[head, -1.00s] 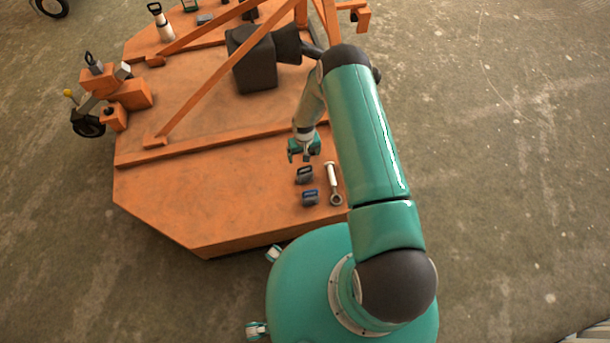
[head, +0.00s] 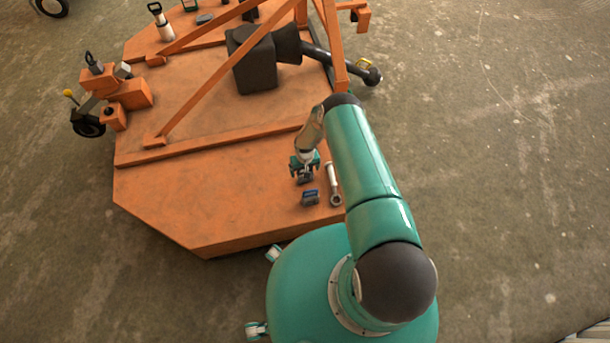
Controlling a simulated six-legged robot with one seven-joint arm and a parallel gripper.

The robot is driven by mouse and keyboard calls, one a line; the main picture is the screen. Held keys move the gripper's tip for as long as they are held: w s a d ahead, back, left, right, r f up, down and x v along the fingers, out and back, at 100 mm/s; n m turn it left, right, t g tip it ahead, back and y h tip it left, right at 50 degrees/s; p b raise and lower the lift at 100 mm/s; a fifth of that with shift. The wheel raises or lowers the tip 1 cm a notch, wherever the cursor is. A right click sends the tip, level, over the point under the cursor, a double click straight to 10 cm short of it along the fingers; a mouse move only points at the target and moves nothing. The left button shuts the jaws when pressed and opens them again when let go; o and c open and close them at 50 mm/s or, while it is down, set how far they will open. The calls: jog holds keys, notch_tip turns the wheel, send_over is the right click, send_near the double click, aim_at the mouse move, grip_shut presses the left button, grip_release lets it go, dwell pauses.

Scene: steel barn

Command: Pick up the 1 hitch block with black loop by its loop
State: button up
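The hitch block with black loop (head: 305,180) sits on the orange deck near its front right edge. It is small and grey, and its upper part and loop are mostly hidden by my gripper. My gripper (head: 304,171) points down directly over this block, very close to it or touching. The fingertips are too small and overlapped to tell whether they are open or shut on the loop.
A similar grey block with a blue loop (head: 310,198) sits just in front. A pale rod with a ring end (head: 334,186) lies close on the right. An orange frame beam (head: 215,78) and a black gearbox (head: 254,62) stand behind.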

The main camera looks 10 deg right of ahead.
jog(key=shift+f, duration=0.55)
jog(key=c, duration=1.3)
jog(key=shift+r, duration=0.2)
